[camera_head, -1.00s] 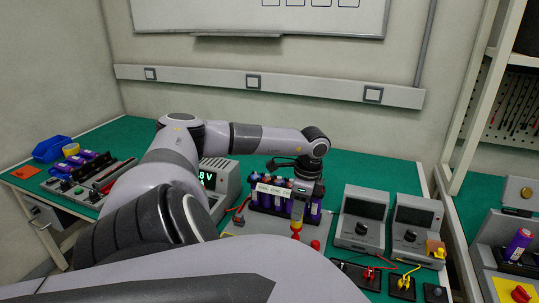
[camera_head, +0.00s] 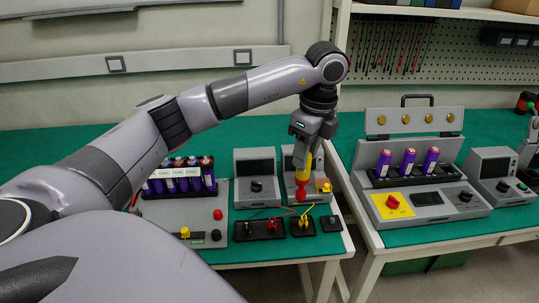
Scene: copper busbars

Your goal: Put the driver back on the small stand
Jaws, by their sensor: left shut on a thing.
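My left gripper (camera_head: 305,158) reaches in from the left and points down over the right end of the green bench. It is shut on the driver (camera_head: 302,182), which has a yellow and red body and hangs roughly upright in front of a grey meter. The driver's lower end is near small black blocks with plugs; whether it touches anything is unclear. A small dark block (camera_head: 331,223) stands at the bench's front right corner; I cannot tell if it is the small stand. My right gripper is out of view.
Two grey meters (camera_head: 256,178) stand behind the black plug blocks (camera_head: 258,230). A rack of purple cells (camera_head: 180,177) is to the left. Across a gap, a second bench holds an open grey case (camera_head: 428,207) with purple cells and a red knob. My arm hides the bench's left part.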

